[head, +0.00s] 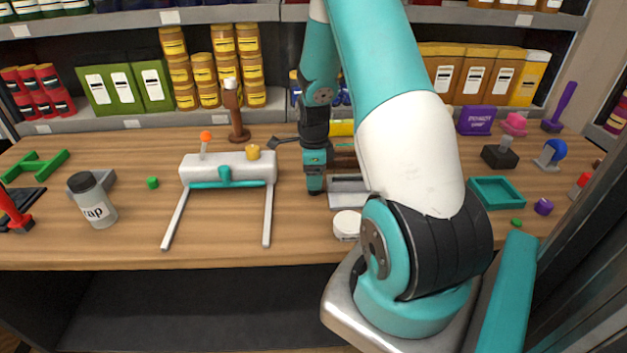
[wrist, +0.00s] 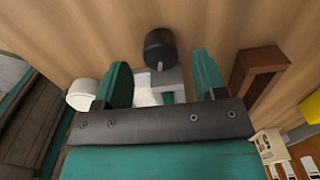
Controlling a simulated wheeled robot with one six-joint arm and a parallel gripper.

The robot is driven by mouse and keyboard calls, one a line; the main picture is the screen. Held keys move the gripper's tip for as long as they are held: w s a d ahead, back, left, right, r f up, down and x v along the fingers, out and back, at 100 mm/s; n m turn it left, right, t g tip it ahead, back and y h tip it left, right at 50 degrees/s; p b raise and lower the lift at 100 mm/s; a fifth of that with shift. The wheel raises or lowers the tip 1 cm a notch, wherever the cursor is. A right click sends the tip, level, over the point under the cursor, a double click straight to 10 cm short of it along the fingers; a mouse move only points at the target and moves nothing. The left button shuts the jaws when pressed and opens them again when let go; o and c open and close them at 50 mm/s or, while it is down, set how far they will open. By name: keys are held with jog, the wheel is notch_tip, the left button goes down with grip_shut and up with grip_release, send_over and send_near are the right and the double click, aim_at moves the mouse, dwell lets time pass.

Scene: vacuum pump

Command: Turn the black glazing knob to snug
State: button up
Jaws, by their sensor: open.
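In the wrist view, a black round knob (wrist: 160,43) with a pale pointer line lies just beyond the fingertips, roughly centred between them. It sits at the edge of a pale grey-white unit (wrist: 147,88), which shows in the gap between the fingers. My gripper (wrist: 161,70) is open, with one teal finger on each side and nothing gripped. In the head view my gripper (head: 315,183) points down low over the bench, at the left side of the grey unit (head: 349,192). The knob is not clearly visible there. Contact cannot be told.
A white round jar (head: 347,225) stands close in front of the unit. A brown frame (wrist: 256,78) lies behind it. A white stand with two legs (head: 227,170) is to the left, and a teal tray (head: 497,192) to the right. Bare bench lies between stand and gripper.

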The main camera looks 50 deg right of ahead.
jog(key=shift+f, duration=1.45)
jog(key=shift+c, duration=0.5)
jog(key=c, duration=0.8)
jog(key=shift+m, duration=0.8)
jog(key=o, duration=0.9)
notch_tip(320, 180, up, 18)
jog(key=b, duration=0.2)
jog(key=shift+f, duration=0.25)
